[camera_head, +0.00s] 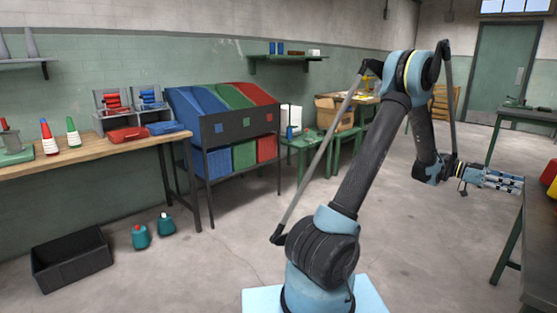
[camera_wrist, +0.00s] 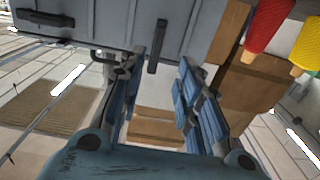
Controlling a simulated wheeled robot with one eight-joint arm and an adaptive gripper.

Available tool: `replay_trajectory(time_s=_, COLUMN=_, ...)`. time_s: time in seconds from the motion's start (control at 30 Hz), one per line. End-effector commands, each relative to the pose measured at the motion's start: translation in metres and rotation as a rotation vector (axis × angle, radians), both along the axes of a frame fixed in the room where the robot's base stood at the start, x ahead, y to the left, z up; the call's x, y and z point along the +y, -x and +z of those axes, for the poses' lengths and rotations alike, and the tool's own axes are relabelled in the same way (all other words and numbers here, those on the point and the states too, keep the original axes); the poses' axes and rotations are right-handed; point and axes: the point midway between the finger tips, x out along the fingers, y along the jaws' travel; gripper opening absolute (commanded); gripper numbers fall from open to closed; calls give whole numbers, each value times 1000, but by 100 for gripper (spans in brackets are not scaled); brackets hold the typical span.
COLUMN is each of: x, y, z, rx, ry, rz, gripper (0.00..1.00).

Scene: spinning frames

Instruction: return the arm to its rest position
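My arm (camera_head: 375,150) rises from its light blue base in the head view, bends at a raised elbow and comes down to the right. My gripper (camera_head: 518,184) points right, level, near the corner of a dark table at the right edge. In the wrist view my gripper (camera_wrist: 160,75) shows two blue-grey fingers spread apart, with nothing held between them. A grey panel with dark handles (camera_wrist: 100,30) lies beyond the fingertips; whether they touch it I cannot tell.
The dark table (camera_head: 537,235) stands at the right. A red cone (camera_wrist: 268,25) and a yellow cone (camera_wrist: 305,45) show in the wrist view. A workbench (camera_head: 90,155), coloured bins (camera_head: 240,125) and a black crate (camera_head: 72,262) are at the left. The floor between is open.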

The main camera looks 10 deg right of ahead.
Motion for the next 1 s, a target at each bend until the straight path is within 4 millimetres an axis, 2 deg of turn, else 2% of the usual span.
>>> replay_trajectory(time_s=0.17, x=28, y=-30, z=14, rx=-16, ry=-97, rz=63, gripper=32)
replay_trajectory(time_s=0.47, x=107, y=-91, z=34, rx=-33, ry=-352, rz=236, gripper=32)
replay_trajectory(time_s=0.7, x=181, y=-126, z=41, rx=-22, ry=-551, rz=397, gripper=32)
replay_trajectory(time_s=1.0, x=282, y=-152, z=39, rx=19, ry=-789, rz=623, gripper=32)
